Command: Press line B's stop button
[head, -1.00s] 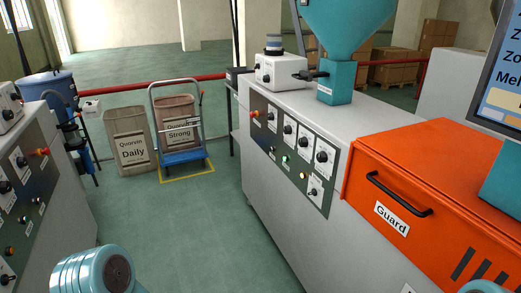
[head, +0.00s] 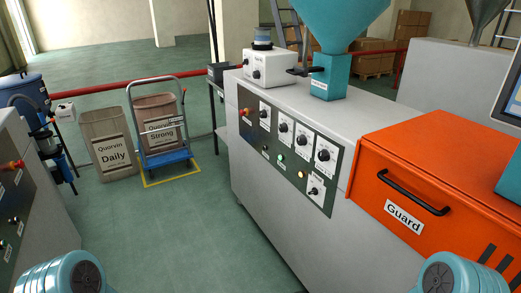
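A grey machine with an orange guard has a dark control panel (head: 272,150) on its near side. A red button (head: 246,113) sits at the panel's upper left end. Several dials, small green lights and an amber light (head: 301,174) are also on the panel. A second machine at the left edge has a similar dark panel (head: 14,215) with a red button (head: 14,165). I cannot read a line letter on either machine. Only rounded teal parts of my arms show at the bottom left and bottom right; both grippers are out of view.
The orange guard (head: 430,165) with a black handle closes the right machine's front. A teal hopper (head: 330,20) rises above it. A hand cart (head: 165,155) and a sack (head: 108,150) stand behind the aisle. The green floor (head: 180,240) between the machines is clear.

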